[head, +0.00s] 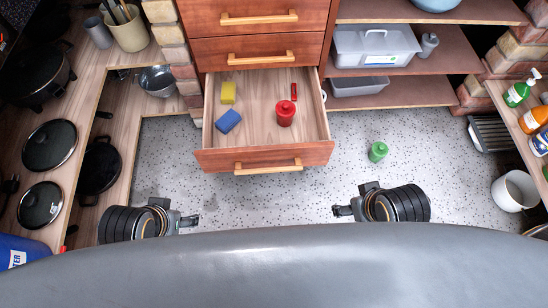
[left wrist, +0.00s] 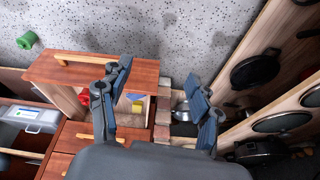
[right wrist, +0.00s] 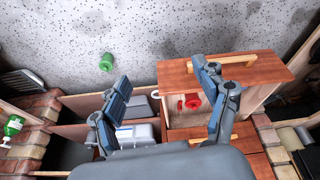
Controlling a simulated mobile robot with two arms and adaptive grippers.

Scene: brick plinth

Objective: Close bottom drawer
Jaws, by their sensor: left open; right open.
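The bottom drawer (head: 263,158) is pulled far out of the wooden cabinet, its light wooden handle (head: 268,167) on the front. Inside lie a yellow sponge (head: 228,92), a blue sponge (head: 228,121), a red bottle (head: 285,113) and a small red object (head: 294,90). My left gripper (head: 190,221) is open and empty, in front of the drawer and to its left. My right gripper (head: 342,210) is open and empty, in front and to its right. Neither touches the drawer. Both wrist views show the drawer front beyond the spread fingers.
Two closed drawers (head: 258,50) sit above. A green bottle (head: 378,151) stands on the speckled floor right of the drawer. Shelves with plastic boxes (head: 374,46) are at right, a white bucket (head: 515,190) farther right. Pans and lids (head: 49,145) fill the left shelves. Floor before the drawer is clear.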

